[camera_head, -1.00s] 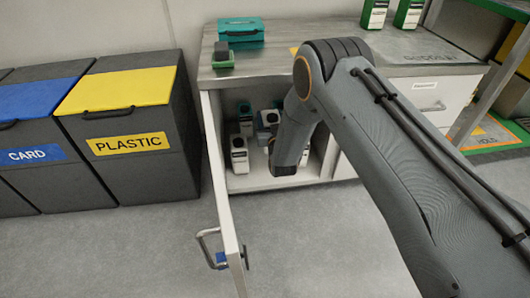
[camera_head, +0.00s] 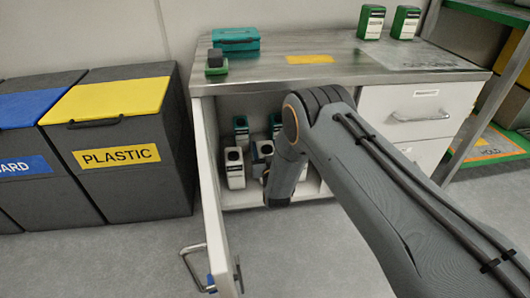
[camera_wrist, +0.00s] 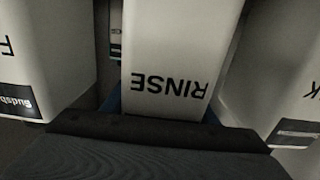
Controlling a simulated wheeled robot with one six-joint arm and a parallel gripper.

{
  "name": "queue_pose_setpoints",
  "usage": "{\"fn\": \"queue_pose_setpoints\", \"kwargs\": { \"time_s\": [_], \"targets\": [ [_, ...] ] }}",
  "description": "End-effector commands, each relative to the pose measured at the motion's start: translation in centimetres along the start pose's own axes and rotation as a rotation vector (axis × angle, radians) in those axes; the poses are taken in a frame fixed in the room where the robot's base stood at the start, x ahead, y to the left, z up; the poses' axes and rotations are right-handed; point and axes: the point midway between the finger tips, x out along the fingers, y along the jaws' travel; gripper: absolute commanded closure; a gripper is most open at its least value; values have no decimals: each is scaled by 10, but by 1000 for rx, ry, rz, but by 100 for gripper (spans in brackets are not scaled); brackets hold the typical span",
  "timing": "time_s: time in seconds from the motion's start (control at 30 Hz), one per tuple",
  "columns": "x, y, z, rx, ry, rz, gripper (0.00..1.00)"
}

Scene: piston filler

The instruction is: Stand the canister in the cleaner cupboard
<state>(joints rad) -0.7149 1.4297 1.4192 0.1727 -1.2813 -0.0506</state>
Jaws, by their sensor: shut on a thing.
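A white canister marked RINSE (camera_wrist: 170,50) fills the middle of the wrist view, upside down in the picture. My gripper (camera_wrist: 165,122) is shut on it, with blue showing at its sides. In the head view my gripper is hidden behind my wrist, inside the open cleaner cupboard (camera_head: 204,150) under the bench. A canister with a blue-grey top (camera_head: 262,151) shows beside my wrist and looks like the held one. Whether its base touches the cupboard floor cannot be seen.
White canisters stand close on both sides, one at left (camera_wrist: 48,55) and one at right (camera_wrist: 285,75). In the head view a white canister (camera_head: 235,170) and green-topped ones (camera_head: 241,128) stand in the cupboard. The open door (camera_head: 212,200) juts forward at left, near the plastic bin (camera_head: 130,170).

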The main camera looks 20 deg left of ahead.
Motion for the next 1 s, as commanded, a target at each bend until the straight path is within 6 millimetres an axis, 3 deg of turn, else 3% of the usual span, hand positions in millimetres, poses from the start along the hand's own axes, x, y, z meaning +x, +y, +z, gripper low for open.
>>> {"fn": "queue_pose_setpoints", "kwargs": {
  "time_s": [0.1,0.47,0.5,0.6,1.0],
  "targets": [
    [1,0,10,0,5,0,100],
    [1,0,12,0,5,0,100],
    [0,0,14,0,0,0,44],
    [0,0,14,0,0,0,28],
    [-5,0,11,0,-1,0,28]
  ]
}}
